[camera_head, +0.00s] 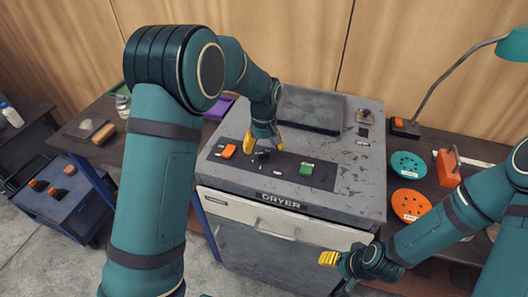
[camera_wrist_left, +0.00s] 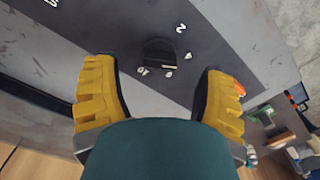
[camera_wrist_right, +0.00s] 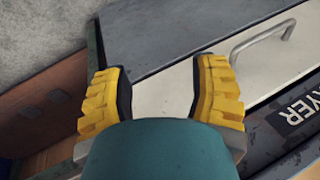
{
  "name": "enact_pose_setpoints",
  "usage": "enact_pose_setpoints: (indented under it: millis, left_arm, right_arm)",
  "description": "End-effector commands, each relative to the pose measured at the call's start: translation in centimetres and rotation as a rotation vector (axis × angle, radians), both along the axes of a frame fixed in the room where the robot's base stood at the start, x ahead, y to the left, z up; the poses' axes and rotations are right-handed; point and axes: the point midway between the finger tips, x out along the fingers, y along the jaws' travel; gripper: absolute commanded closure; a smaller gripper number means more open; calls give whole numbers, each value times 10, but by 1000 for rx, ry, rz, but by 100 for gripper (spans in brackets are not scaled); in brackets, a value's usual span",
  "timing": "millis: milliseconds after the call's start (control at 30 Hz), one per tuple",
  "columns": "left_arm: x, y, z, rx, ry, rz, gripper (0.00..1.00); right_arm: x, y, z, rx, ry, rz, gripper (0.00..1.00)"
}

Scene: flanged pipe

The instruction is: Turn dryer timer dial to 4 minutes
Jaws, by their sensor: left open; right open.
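The grey dryer (camera_head: 330,160) stands in the middle of the head view, with a dark control panel on its top. The black timer dial (camera_head: 262,156) sits on that panel between an orange switch (camera_head: 228,151) and a green switch (camera_head: 307,169). In the left wrist view the dial (camera_wrist_left: 159,52) lies ahead of the fingers, with small white numbers around it. My left gripper (camera_head: 264,140) is open and empty above the panel, behind the dial and apart from it. My right gripper (camera_wrist_right: 160,90) is open and empty in front of the dryer's right front edge.
The dryer's door handle (camera_head: 278,230) is on the white front strip. On the right bench are a teal disc (camera_head: 408,165), an orange disc (camera_head: 411,205), an orange tool (camera_head: 447,168) and a lamp (camera_head: 455,75). A blue cart (camera_head: 66,205) stands at left.

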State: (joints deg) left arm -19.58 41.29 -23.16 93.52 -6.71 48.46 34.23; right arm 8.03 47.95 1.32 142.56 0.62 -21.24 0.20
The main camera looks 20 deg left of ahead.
Motion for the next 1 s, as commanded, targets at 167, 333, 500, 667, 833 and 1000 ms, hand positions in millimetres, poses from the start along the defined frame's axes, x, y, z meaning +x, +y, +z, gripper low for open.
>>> enact_pose_setpoints:
  millis: [167, 333, 500, 667, 833, 1000]
  left_arm:
    - [1, 0, 40, -2, -5, 0, 29]
    - [1, -1, 70, -2, -3, 0, 29]
    - [0, 0, 87, 0, -1, 0, 29]
    - [0, 0, 91, 0, 0, 0, 29]
    - [0, 0, 91, 0, 1, 0, 29]
    - [0, 0, 91, 0, 1, 0, 29]
  right_arm:
    - [0, 0, 0, 0, 0, 0, 41]
    - [0, 0, 0, 0, 0, 0, 41]
    - [0, 0, 0, 0, 0, 0, 41]
    - [0, 0, 0, 0, 0, 0, 41]
    - [0, 0, 0, 0, 0, 0, 41]
    - [0, 0, 0, 0, 0, 0, 41]
